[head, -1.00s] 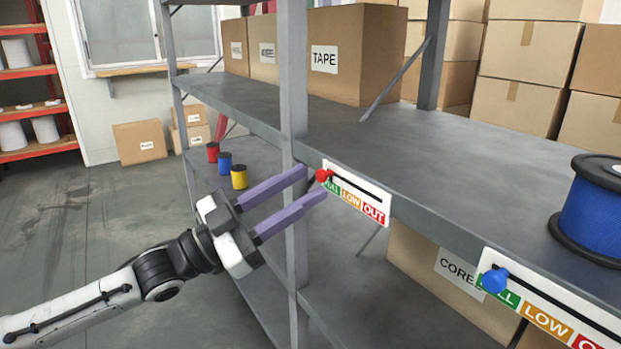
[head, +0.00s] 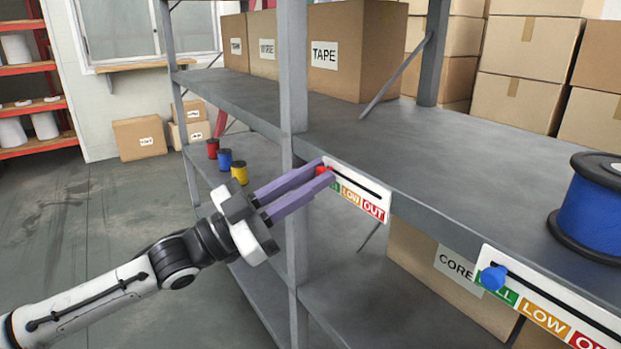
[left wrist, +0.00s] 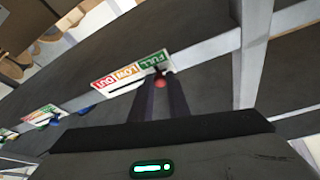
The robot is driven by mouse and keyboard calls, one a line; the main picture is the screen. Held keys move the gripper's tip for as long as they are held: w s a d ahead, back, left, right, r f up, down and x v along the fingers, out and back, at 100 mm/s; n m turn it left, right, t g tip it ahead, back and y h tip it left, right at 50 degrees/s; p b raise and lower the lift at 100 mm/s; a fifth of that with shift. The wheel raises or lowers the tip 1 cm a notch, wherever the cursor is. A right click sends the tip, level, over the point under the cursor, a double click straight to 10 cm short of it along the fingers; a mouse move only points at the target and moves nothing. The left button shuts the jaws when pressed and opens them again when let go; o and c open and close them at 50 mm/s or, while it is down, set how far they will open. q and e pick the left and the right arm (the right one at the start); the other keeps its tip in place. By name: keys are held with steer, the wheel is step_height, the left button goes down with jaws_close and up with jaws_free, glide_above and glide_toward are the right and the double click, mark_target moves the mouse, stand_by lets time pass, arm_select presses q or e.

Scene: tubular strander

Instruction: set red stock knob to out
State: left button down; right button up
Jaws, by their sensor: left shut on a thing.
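The red stock knob (head: 321,170) sits at the left, green FULL end of the slot on its white label plate (head: 372,187). The plate is on the front edge of the shelf and also reads LOW in orange and OUT in red. My left gripper (head: 326,171) has its purple fingers closed around the red knob, partly hiding it and the FULL field. In the left wrist view the red knob (left wrist: 160,82) shows between the fingertips, at the FULL end of the plate (left wrist: 128,74). My right gripper is not in view.
A blue knob (head: 494,278) on a second label plate (head: 548,312) is at the lower right, at its FULL end. A blue spool (head: 592,212) stands on the shelf (head: 440,150) above it. A grey upright post (head: 293,130) stands just left of the red knob's plate.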

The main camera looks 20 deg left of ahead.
mark_target(354, 175)
arm_select(q)
steer(key=s+d+p, duration=0.1)
steer(key=d, duration=0.1)
steer(key=s+d+p, duration=0.1)
steer(key=s+d, duration=0.1)
steer(key=shift+r, duration=0.15)
steer(key=s+d+p, duration=0.2)
steer(key=s+d, duration=0.1)
steer(key=shift+s+d, duration=0.1)
steer(key=shift+d, duration=0.3)
steer(key=shift+d+f, duration=0.1)
steer(key=shift+f, duration=0.1)
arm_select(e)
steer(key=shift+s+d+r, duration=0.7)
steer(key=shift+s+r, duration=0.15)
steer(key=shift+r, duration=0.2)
arm_select(q)
steer(key=shift+s, duration=0.1)
steer(key=c, duration=1.7)
jaws_free()
steer(key=shift+d, duration=0.1)
steer(key=shift+o, duration=0.2)
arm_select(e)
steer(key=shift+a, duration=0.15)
